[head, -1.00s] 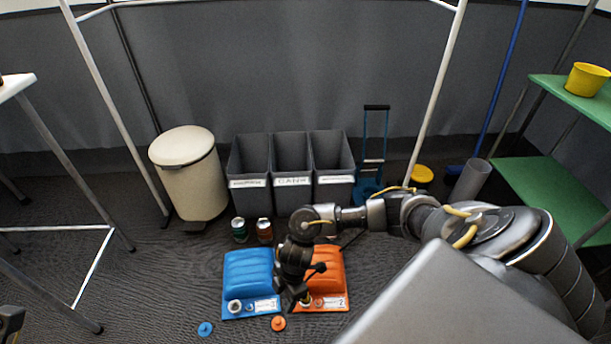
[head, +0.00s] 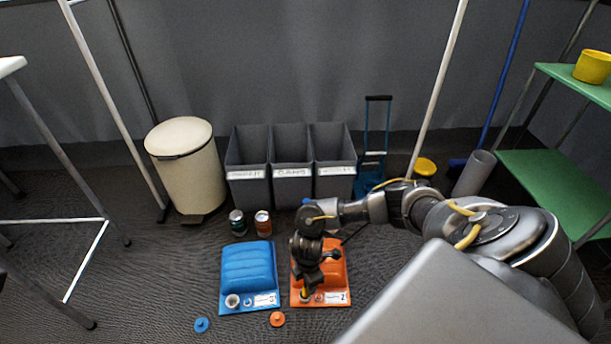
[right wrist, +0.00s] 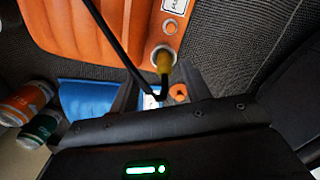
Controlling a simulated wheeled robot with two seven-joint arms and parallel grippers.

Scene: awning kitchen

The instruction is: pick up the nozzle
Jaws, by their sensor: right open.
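A small yellow piece, which looks like the nozzle (right wrist: 163,62), stands at the round valve of the orange cushion in the right wrist view. A thin black rod or hose crosses the picture beside it. The orange cushion (head: 331,262) lies on the floor in the head view. My right gripper (head: 305,289) is low over the cushion's front left corner. In the right wrist view its open jaws (right wrist: 160,88) point toward the yellow piece, with nothing clearly held. Whether a finger touches the nozzle cannot be told. My left gripper is out of view.
A blue cushion (head: 248,267) lies left of the orange one. A blue cap (head: 201,325) and an orange cap (head: 277,319) lie in front. Two cans (head: 262,222) and grey bins (head: 291,165) stand behind. A green shelf (head: 555,185) is at the right.

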